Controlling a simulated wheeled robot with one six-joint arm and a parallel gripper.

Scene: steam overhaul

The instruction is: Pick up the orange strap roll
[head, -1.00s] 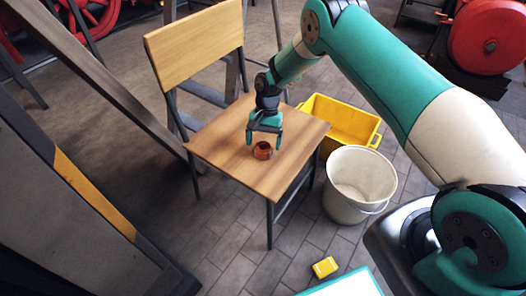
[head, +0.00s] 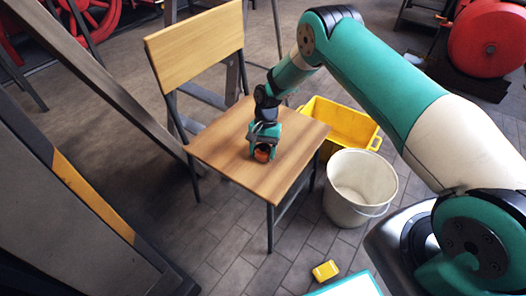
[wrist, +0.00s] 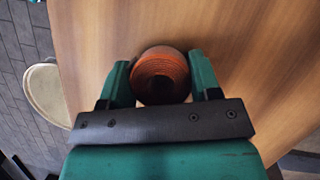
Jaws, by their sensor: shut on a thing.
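The orange strap roll (head: 262,154) is on the wooden seat of the chair (head: 225,140), near the middle of the seat. In the wrist view the strap roll (wrist: 160,76) shows as a round orange-brown coil between the fingers. My gripper (head: 263,146) is down at the seat with its two fingers on either side of the roll. In the wrist view my gripper (wrist: 160,80) is shut on it. The fingers hide part of the roll in the head view. I cannot tell whether the roll still touches the seat.
A white bucket (head: 345,207) stands on the floor right of the chair, with a yellow crate (head: 322,108) behind it. A small yellow object (head: 326,271) lies on the floor in front. The chair's backrest (head: 195,45) rises behind the seat, and the rest of the seat is clear.

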